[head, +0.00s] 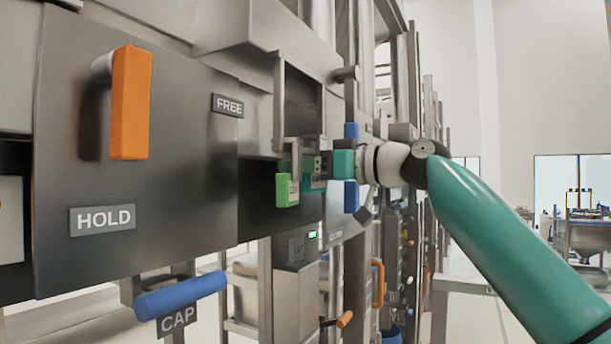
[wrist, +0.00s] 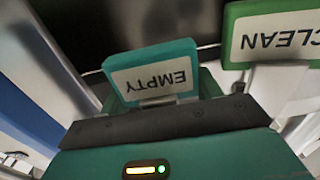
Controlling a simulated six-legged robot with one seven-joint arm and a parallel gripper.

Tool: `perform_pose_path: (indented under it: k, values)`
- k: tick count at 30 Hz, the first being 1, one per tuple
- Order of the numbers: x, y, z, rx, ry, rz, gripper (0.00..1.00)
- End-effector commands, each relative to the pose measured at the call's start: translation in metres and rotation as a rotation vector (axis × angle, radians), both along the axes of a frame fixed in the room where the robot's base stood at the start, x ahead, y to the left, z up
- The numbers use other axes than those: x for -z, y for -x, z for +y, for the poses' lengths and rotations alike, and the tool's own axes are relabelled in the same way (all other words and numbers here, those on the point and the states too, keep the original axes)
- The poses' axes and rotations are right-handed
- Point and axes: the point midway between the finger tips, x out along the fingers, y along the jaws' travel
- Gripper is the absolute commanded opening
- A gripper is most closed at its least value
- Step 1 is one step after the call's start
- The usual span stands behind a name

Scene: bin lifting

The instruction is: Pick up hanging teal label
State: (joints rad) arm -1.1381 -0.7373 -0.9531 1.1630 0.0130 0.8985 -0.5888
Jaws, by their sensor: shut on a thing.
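The teal label (wrist: 150,76), marked EMPTY, appears upside down in the wrist view, directly in front of my gripper (wrist: 158,108). In the head view, my gripper (head: 322,165) reaches in from the right to the dark opening. The teal label (head: 314,184) shows there only as a small piece beside the green label (head: 287,190). The green label, marked CLEAN, also hangs close on the right in the wrist view (wrist: 272,38).
A dark panel with an orange handle (head: 131,102), a HOLD plate (head: 102,219) and a FREE plate (head: 228,105) stands left. A blue bar (head: 181,296) with a CAP tag (head: 177,320) juts out below. A metal frame (head: 280,100) rises just above my gripper. Open room lies right.

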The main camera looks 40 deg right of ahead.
Motion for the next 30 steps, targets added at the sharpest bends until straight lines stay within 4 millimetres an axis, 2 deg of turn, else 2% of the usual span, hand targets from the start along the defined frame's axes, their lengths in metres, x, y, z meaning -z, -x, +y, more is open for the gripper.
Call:
perform_pose_path:
  k: [8,19,24,30]
  values:
    - [0.001,0.054,-0.021,0.005,-0.002,-0.002,0.45]
    - [0.001,0.14,-0.052,0.004,-0.002,-0.002,0.45]
    - [0.001,0.161,-0.059,0.002,0.0,-0.001,0.45]
    - [-0.003,0.168,-0.061,0.001,0.0,0.0,0.45]
